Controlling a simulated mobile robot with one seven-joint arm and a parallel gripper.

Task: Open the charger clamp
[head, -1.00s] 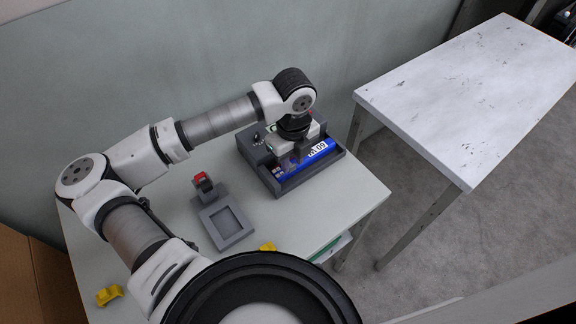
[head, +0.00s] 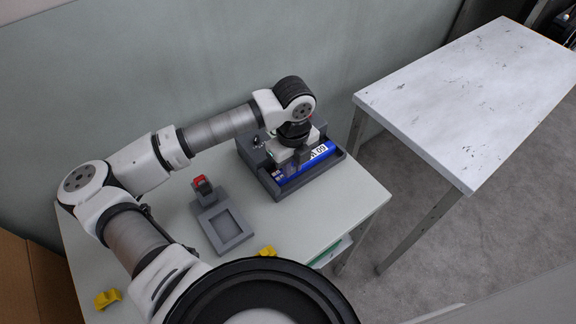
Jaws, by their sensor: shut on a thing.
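The charger (head: 267,178) is a dark grey tray-like box at the back right of the near table, with a blue battery pack (head: 293,182) with a white label lying in it. My gripper (head: 299,163) points down over the middle of the charger and the pack. It is shut on a part there, which seems to be the charger clamp. The clamp itself is hidden behind my gripper and wrist, so its angle cannot be told.
A grey fixture (head: 241,242) with a square recess and a red-topped clamp (head: 202,185) stands left of the charger. Yellow pieces lie at the front (head: 267,252) and front left (head: 108,299). A wall is behind; a bare white table (head: 465,100) stands across a gap.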

